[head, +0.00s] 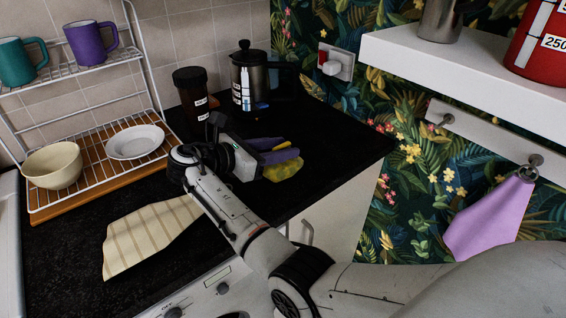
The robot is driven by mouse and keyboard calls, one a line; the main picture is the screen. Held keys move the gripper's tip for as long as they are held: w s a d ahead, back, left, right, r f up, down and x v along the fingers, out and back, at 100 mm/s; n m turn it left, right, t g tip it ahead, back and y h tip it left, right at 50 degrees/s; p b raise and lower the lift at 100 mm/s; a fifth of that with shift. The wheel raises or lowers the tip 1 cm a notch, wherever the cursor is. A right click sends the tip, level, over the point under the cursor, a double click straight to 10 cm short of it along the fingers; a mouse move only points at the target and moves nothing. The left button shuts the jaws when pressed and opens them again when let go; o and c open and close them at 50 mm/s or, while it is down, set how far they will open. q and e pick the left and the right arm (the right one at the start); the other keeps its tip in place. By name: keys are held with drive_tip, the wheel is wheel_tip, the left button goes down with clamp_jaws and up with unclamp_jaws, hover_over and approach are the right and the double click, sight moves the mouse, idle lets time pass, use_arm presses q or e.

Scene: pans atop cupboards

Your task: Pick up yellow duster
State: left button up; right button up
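The yellow duster (285,170) is a small crumpled cloth on the black worktop, in the middle of the head view. My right gripper (276,149) is low over it, pointing right. Its two purple-grey fingers stand apart with a dark gap between them. A bit of yellow shows between the fingertips, and more of the duster shows beyond the lower finger. The gripper hides the rest of the cloth. I cannot tell whether the fingers touch it. My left gripper is not in view.
A wire rack (98,140) with bowls and mugs is at left. A striped cloth (150,235) lies in front. A pink cloth (490,220) hangs at right.

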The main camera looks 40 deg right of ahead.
sight(290, 146)
drive_tip(key=b+x, duration=0.1)
drive_tip(key=x, duration=0.1)
drive_tip(key=b+x, duration=0.1)
drive_tip(key=x, duration=0.1)
drive_tip(key=shift+s+f, duration=0.1)
drive_tip(key=shift+f, duration=0.1)
drive_tip(key=shift+d+r, duration=0.1)
drive_tip(key=shift+d, duration=0.05)
drive_tip(key=shift+r, duration=0.1)
clamp_jaws()
